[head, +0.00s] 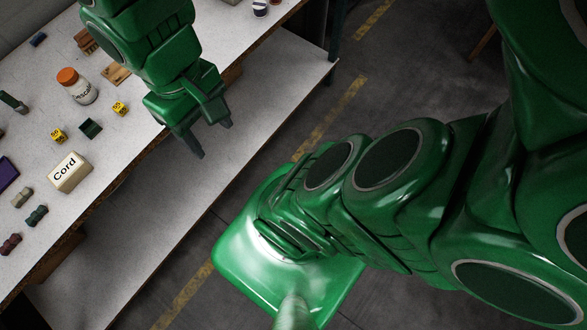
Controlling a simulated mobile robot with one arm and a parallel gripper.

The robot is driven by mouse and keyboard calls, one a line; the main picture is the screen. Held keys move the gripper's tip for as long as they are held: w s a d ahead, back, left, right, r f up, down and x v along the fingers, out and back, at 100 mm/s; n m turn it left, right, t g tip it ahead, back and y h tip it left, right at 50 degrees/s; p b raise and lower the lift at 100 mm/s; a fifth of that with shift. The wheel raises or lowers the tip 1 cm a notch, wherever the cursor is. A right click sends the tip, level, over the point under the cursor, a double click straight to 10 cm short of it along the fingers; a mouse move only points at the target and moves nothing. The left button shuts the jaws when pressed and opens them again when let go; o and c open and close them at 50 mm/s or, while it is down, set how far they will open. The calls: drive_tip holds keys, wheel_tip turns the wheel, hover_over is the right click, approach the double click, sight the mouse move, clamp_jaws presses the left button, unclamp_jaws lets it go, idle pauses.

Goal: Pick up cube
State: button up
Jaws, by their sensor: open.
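Two small yellow cubes with dark markings lie on the table: one yellow cube (58,135) at left, and another yellow cube (120,108) closer to my gripper. A small dark green block (91,128) lies between them and may also be a cube. I cannot tell which one the task means. My gripper (212,138) is open and empty, with its fingers pointing down. It appears at the table's front edge, to the right of the cubes and apart from them.
On the table (150,100), a white bottle with an orange cap (77,86) and a box marked "Cord" (70,172) stand near the cubes. Several small dumbbell-shaped pieces (36,216) lie at left. A lower shelf (160,225) juts out below the table's front edge.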

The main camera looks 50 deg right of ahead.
drive_tip(key=d, duration=0.2)
drive_tip(key=t, duration=0.2)
approach(117, 106)
drive_tip(key=shift+s+a+f, duration=0.2)
drive_tip(key=shift+s+f, duration=0.05)
drive_tip(key=shift+s, duration=0.1)
drive_tip(key=shift+w+f, duration=0.3)
drive_tip(key=shift+f, duration=3.9)
drive_tip(key=shift+c, duration=0.2)
